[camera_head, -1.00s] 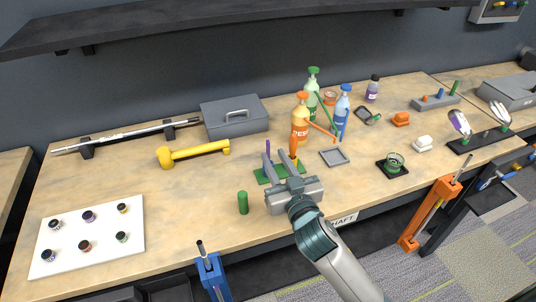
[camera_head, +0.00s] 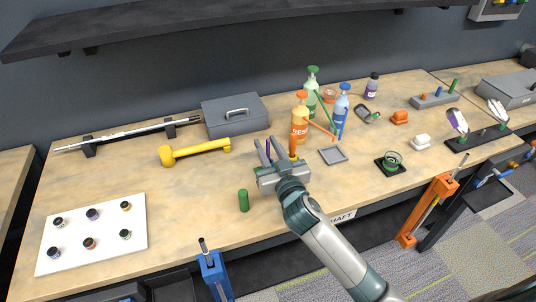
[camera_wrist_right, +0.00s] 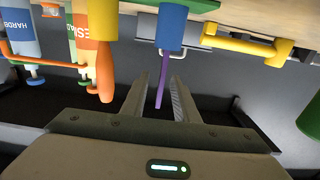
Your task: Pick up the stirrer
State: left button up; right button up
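A thin purple stick (camera_head: 268,146), which I take for the stirrer, stands upright at the front middle of the bench. In the right wrist view the purple stick (camera_wrist_right: 160,82) shows between my two fingers, below a blue cylinder (camera_wrist_right: 172,26). My right gripper (camera_head: 270,157) is around it and open, with gaps between the fingers and the stick. The right gripper (camera_wrist_right: 160,95) hides the stick's lower end in the head view. An orange-handled tool (camera_head: 293,146) stands just right of the gripper. My left gripper is not in view.
Orange (camera_head: 299,126), green and blue (camera_head: 341,112) pump bottles stand close behind. A green cylinder (camera_head: 243,201) stands to the front left. A yellow mallet (camera_head: 200,152) lies behind left. A grey square tray (camera_head: 333,155) lies to the right.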

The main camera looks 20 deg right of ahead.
jog(key=w, duration=0.3)
jog(key=shift+w+f+p, duration=0.1)
jog(key=shift+p, duration=0.25)
grip_shut()
